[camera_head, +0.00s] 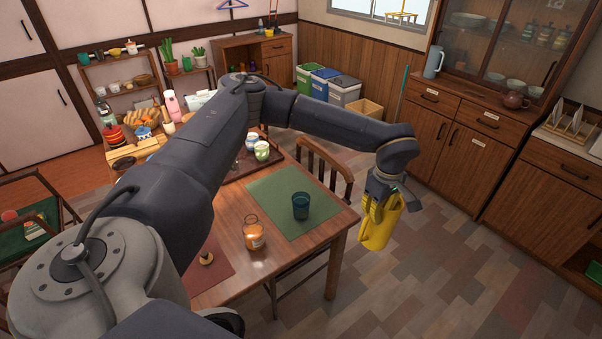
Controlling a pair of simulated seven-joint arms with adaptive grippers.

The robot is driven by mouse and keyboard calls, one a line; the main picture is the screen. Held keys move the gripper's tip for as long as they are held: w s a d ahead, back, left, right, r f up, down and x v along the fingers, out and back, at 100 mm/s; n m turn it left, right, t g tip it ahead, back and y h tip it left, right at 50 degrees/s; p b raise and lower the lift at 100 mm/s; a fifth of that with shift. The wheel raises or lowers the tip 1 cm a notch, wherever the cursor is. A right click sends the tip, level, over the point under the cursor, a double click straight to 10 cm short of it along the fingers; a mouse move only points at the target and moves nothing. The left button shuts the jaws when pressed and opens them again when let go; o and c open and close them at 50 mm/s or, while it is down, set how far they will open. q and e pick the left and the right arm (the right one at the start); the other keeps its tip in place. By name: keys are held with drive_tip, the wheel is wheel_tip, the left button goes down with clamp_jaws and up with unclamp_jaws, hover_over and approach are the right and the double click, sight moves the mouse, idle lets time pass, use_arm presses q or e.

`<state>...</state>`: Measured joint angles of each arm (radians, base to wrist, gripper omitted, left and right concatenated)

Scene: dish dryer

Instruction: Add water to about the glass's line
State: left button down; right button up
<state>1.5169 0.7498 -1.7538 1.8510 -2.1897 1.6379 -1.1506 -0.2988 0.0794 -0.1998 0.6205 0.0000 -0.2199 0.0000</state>
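A dark teal glass (301,206) stands upright on a green placemat (276,207) at the table's right end. No line on it can be made out from here. My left gripper (378,207) is shut on a yellow pitcher (379,232) and holds it to the right of the table's edge, apart from the glass. The pitcher looks slightly tilted; its contents cannot be seen. My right gripper is not in view.
An orange jar (254,232) stands on the wooden table (285,255) left of the mat. A tray (238,172) with cups sits behind. A wooden chair (322,165) stands at the table's far side. The floor to the right is free.

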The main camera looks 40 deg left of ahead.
use_arm(q)
drive_tip(key=w+a+f+n, duration=0.4)
drive_tip(key=w+a+n, duration=0.1)
drive_tip(key=n, duration=0.8)
drive_tip(key=w+a+f+n+g, duration=0.1)
drive_tip(key=w+a+f+n, duration=0.4)
drive_tip(key=n, duration=0.8)
drive_tip(key=w+a, duration=0.1)
drive_tip(key=a, duration=0.2)
drive_tip(key=shift+f+n+y, duration=0.2)
drive_tip(key=shift+n+y, duration=0.1)
drive_tip(key=shift+n, duration=0.1)
